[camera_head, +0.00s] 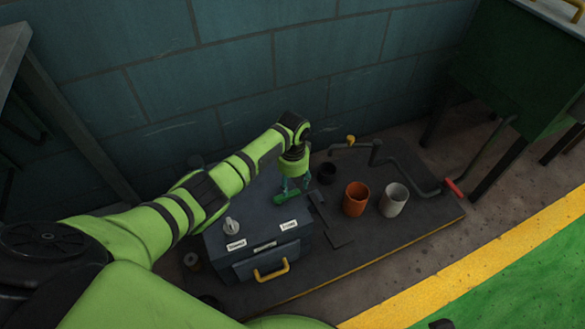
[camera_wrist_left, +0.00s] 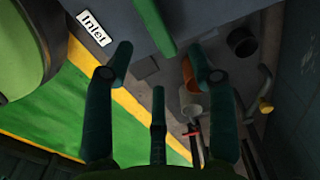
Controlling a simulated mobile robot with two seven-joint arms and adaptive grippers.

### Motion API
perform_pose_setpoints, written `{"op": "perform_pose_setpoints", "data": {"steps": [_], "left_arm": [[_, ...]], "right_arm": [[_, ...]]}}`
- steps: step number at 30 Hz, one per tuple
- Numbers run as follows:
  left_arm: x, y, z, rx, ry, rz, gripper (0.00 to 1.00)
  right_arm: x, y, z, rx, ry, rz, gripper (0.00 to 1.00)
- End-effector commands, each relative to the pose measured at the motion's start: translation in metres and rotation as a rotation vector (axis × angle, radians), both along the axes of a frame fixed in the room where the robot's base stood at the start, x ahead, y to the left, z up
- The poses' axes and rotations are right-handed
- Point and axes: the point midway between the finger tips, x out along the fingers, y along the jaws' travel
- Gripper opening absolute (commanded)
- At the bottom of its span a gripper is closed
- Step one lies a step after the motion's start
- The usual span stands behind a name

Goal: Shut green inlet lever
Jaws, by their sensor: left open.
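The green inlet lever (camera_head: 281,198) is a short green bar on top of a dark grey box (camera_head: 222,246), behind the white inlet label (camera_head: 288,225). In the left wrist view the lever (camera_wrist_left: 154,27) shows near the top middle, beyond and between the fingertips. My left gripper (camera_head: 295,184) is over the lever, pointing down, with its teal fingers spread. Its open fingers also show in the left wrist view (camera_wrist_left: 160,62), with nothing held between them. I cannot tell whether a finger touches the lever. My right gripper is not in view.
A grey knob (camera_head: 231,226) stands on the box by another label. A yellow handle (camera_head: 271,271) is on its front. The wall is close behind.

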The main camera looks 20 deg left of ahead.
Motion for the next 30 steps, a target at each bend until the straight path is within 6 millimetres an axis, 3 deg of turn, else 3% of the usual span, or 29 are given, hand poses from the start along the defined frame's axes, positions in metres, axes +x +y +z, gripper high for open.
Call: {"op": "perform_pose_setpoints", "data": {"steps": [6,12,30], "left_arm": [[0.000,0.001,0.044,0.002,-0.003,0.001,0.57],[-0.001,0.001,0.064,0.001,0.002,0.002,0.57],[-0.001,0.000,0.066,0.001,0.002,0.002,0.57]], "right_arm": [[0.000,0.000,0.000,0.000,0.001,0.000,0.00],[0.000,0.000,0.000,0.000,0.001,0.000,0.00],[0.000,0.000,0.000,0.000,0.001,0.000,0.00]]}}
